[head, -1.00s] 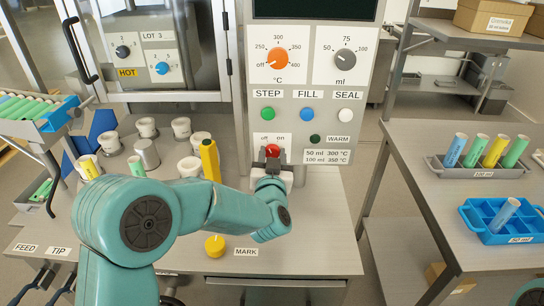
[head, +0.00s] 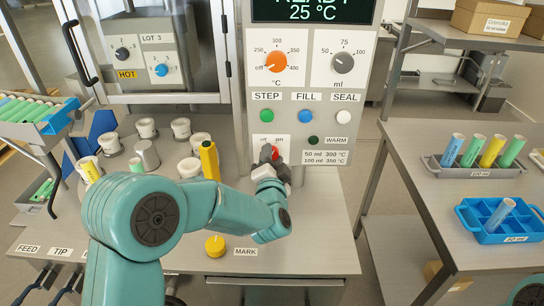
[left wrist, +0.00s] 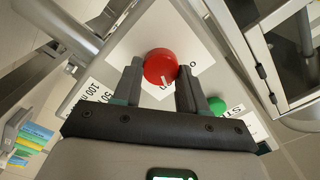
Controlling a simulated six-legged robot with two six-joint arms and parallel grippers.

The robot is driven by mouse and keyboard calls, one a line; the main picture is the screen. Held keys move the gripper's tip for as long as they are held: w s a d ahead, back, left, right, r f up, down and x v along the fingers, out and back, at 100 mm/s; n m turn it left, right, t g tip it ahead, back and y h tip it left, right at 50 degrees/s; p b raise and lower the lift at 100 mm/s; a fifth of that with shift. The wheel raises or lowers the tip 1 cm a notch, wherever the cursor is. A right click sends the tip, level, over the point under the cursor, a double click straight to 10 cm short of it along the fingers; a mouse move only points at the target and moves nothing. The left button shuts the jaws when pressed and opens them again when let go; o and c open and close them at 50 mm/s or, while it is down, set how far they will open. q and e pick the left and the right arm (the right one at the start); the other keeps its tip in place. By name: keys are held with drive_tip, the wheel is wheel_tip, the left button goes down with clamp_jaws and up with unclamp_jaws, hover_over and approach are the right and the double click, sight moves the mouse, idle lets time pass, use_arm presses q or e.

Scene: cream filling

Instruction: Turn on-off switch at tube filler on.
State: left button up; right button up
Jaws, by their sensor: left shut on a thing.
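The red on-off switch (head: 274,152) is on the tube filler's panel (head: 245,140), below the STEP and FILL buttons. My left gripper (head: 268,162) is shut on the switch knob, with a finger on each side. In the left wrist view the round red knob (left wrist: 160,66) sits between my two dark fingers, and a white pointer mark shows on its lower part. The off and on labels are partly hidden. The filler's display (head: 315,8) is lit and reads 25 °C, with READY cut by the top edge. My right gripper is not in view.
The orange temperature dial (head: 277,62) and grey volume dial (head: 343,63) are above the switch. A yellow marker (head: 209,160), white cups and a yellow cap (head: 215,246) stand on the bench. A blue crate (head: 470,222) is on the right table.

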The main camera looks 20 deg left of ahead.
use_arm(q)
drive_tip(key=shift+m, duration=0.7)
drive_tip(key=o, duration=1)
drive_tip(key=shift+o, duration=0.2)
drive_tip(key=b+v, duration=0.2)
drive_tip(key=v, duration=1.4)
drive_tip(key=shift+b, duration=0.3)
drive_tip(key=shift+s+d, duration=0.1)
drive_tip(key=shift+s, duration=0.1)
